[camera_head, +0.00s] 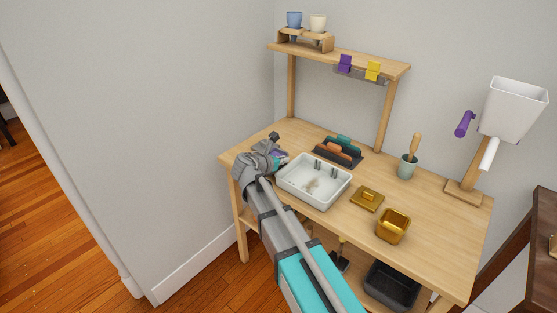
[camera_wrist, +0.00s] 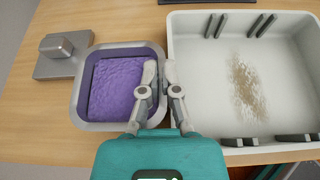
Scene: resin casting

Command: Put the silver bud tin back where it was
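The silver tin (camera_wrist: 97,118) is a square, open metal tin holding a purple textured block. In the wrist view it sits left of the white tray. My gripper (camera_wrist: 160,72) straddles its right wall, one finger inside and one outside, closed on the rim. Whether the tin touches the bench cannot be told. A silver lid (camera_wrist: 62,55) with a square knob lies to its upper left. In the head view my gripper (camera_head: 264,158) is at the bench's left end, and the arm hides most of the tin.
The white tray (camera_head: 290,189) with a sandy brown patch is close on the right. A gold tin (camera_head: 393,226), gold lid (camera_head: 367,199), dark rack (camera_head: 338,153), cup with a wooden-handled tool (camera_head: 407,166) and white hopper (camera_head: 513,110) stand on the bench. A shelf (camera_head: 345,58) rises behind.

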